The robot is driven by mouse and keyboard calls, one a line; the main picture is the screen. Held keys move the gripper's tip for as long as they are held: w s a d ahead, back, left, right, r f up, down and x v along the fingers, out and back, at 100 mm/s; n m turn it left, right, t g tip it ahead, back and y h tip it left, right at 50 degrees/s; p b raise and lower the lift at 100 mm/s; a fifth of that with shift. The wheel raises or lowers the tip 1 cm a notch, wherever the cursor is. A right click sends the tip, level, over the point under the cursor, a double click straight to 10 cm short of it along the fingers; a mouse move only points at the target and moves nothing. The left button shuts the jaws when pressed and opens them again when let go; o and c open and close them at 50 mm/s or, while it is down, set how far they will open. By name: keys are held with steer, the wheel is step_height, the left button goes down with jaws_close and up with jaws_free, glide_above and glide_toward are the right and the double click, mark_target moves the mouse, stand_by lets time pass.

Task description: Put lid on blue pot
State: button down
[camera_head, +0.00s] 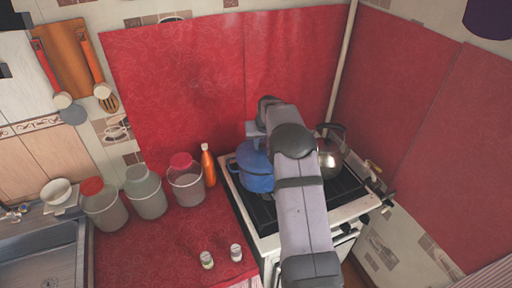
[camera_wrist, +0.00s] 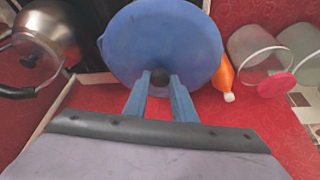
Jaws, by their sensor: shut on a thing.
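The blue pot (camera_head: 258,182) stands on the stove at the left side of the hob in the head view, partly behind my arm. The blue lid (camera_wrist: 160,38) fills the top middle of the wrist view as a round disc with a dark knob. My gripper (camera_wrist: 160,79) is shut on that knob, with a finger on each side. The lid hides the pot in the wrist view. In the head view my arm covers much of this area, so I cannot tell whether the lid touches the pot rim.
A metal kettle (camera_head: 329,158) stands on the hob right of my arm. An orange bottle (camera_head: 208,166) and several lidded jars (camera_head: 186,184) stand left of the stove. Two small shakers (camera_head: 236,252) stand near the counter front. The red wall covering (camera_head: 180,90) rises behind.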

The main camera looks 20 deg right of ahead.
mark_target(261, 146)
steer(key=shift+w+d+r, duration=0.2)
steer(key=shift+w+r, duration=0.35)
steer(key=shift+w+d+r, duration=0.2)
steer(key=shift+w+r, duration=0.3)
steer(key=shift+w, duration=0.05)
steer(key=shift+w+d+r+m, duration=0.1)
steer(key=shift+w+r+m, duration=0.05)
steer(key=shift+w+m, duration=0.25)
steer(key=shift+f+b, duration=1.75)
steer(key=shift+f, duration=1.25)
steer(key=shift+f, duration=0.3)
steer(key=c, duration=0.9)
jaws_free()
steer(key=shift+s, duration=0.1)
steer(key=shift+r, duration=0.1)
